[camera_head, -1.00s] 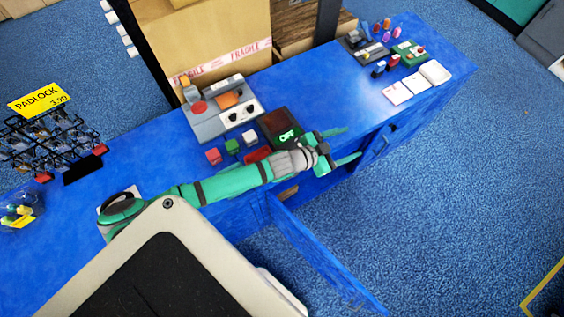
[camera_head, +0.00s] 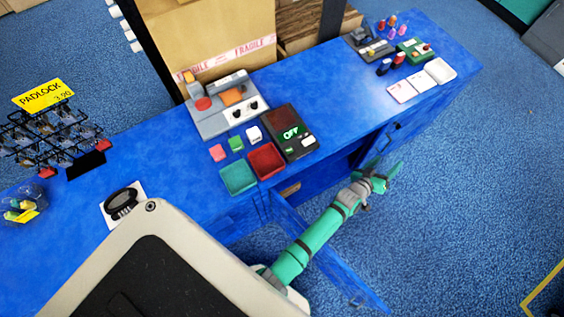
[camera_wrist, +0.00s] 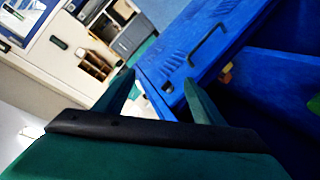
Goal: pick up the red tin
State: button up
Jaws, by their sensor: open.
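I cannot make out a clear red tin in either view. My gripper (camera_head: 383,169) is open and empty, low in front of the blue counter's open cupboard. In the wrist view my gripper (camera_wrist: 158,77) shows two green fingers spread apart, with the blue counter front and its handle beyond them. Inside the dark cupboard a small red, yellow and green thing (camera_wrist: 226,73) shows, too small to name.
An open blue cupboard door (camera_head: 325,260) stands out beside my arm. The blue carpet at right is clear.

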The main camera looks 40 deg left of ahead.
jog(key=w+a+f+n+g+y, duration=0.3)
jog(key=a+f+y, duration=0.2)
jog(key=a+f, duration=0.35)
jog(key=s+a+r+n+y, duration=0.25)
jog(key=a+y, duration=0.25)
jog(key=a, duration=0.5)
jog(key=s+a+f+n+g+y, duration=0.1)
jog(key=s+a+f+g+y, duration=0.15)
jog(key=s, duration=0.45)
jog(key=s+a+f+n+g+y, duration=0.1)
jog(key=s+f+n+g, duration=0.15)
jog(key=s, duration=0.45)
jog(key=s+a+f+g+y, duration=0.2)
jog(key=s+g, duration=0.1)
jog(key=s, duration=0.4)
jog(key=x, duration=0.4)
jog(key=shift+w+f, duration=0.1)
jog(key=shift+f, duration=0.1)
jog(key=shift+x, duration=1.9)
jog(key=shift+w+a+f, duration=0.15)
jog(key=shift+a+f, duration=0.05)
jog(key=shift+a, duration=0.55)
